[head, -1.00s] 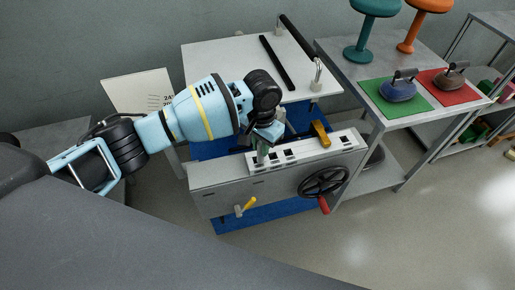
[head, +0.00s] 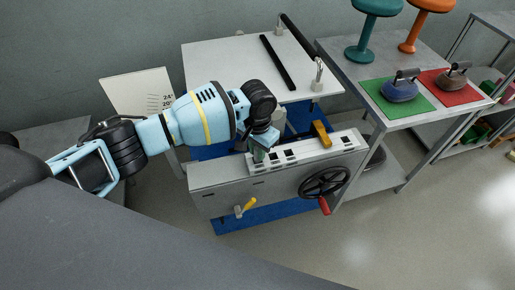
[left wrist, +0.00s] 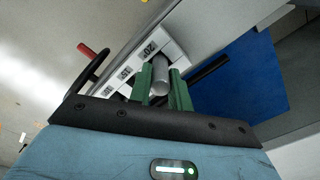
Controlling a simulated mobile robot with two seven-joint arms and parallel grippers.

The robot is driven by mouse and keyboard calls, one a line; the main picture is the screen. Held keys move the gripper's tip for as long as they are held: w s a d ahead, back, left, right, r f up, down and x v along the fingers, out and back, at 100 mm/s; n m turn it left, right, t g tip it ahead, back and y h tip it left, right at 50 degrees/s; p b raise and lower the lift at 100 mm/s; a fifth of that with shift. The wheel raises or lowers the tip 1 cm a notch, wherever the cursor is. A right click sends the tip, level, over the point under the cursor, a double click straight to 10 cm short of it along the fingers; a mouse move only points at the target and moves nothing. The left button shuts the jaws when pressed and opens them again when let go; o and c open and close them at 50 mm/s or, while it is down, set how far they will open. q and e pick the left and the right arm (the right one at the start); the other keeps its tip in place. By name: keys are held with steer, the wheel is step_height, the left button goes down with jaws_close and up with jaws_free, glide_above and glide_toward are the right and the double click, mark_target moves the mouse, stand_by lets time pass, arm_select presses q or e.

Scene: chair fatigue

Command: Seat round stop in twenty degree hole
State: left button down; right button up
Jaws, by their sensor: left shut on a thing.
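My left gripper (head: 259,157) is at the left part of the white strip on the grey machine's top (head: 300,152). In the left wrist view its green fingers (left wrist: 166,84) are shut on a grey, cylindrical round stop (left wrist: 160,74). The stop's far end lies beside the 20° label (left wrist: 150,48) on the white strip. The twenty degree hole itself is hidden, and I cannot tell whether the stop's end is inside it. Labels for smaller angles (left wrist: 125,74) run along the strip. My right gripper is not in view.
The machine carries a black handwheel (head: 324,181) with a red handle, a yellow-handled tool (head: 246,206) in front and a yellow piece (head: 321,134) on top. A side table at right holds curling-stone-like weights (head: 398,90) and stools.

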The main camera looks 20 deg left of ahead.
arm_select(q)
steer(key=c, duration=1.3)
jaws_free()
step_height(320, 180, up, 12)
steer(key=p, duration=0.1)
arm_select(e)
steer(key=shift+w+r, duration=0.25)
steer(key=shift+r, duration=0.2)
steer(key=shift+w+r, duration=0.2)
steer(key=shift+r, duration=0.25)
arm_select(q)
steer(key=s+d+f+t+h, duration=0.25)
steer(key=s+d+f, duration=0.25)
steer(key=s+f, duration=0.45)
steer(key=s+d+f+t+h, duration=0.1)
steer(key=s+d+f+h, duration=0.35)
steer(key=f, duration=0.75)
steer(key=s+a+f+n+t+y, duration=0.1)
steer(key=s+a+f+t+y, duration=0.1)
steer(key=s+a, duration=0.5)
steer(key=s+a+f+n+t+y, duration=0.1)
steer(key=s+a, duration=0.5)
steer(key=s, duration=1.1)
steer(key=shift+a+f+n+t+y, duration=0.3)
steer(key=shift+a+f+t+y, duration=0.15)
steer(key=shift+t+y, duration=0.45)
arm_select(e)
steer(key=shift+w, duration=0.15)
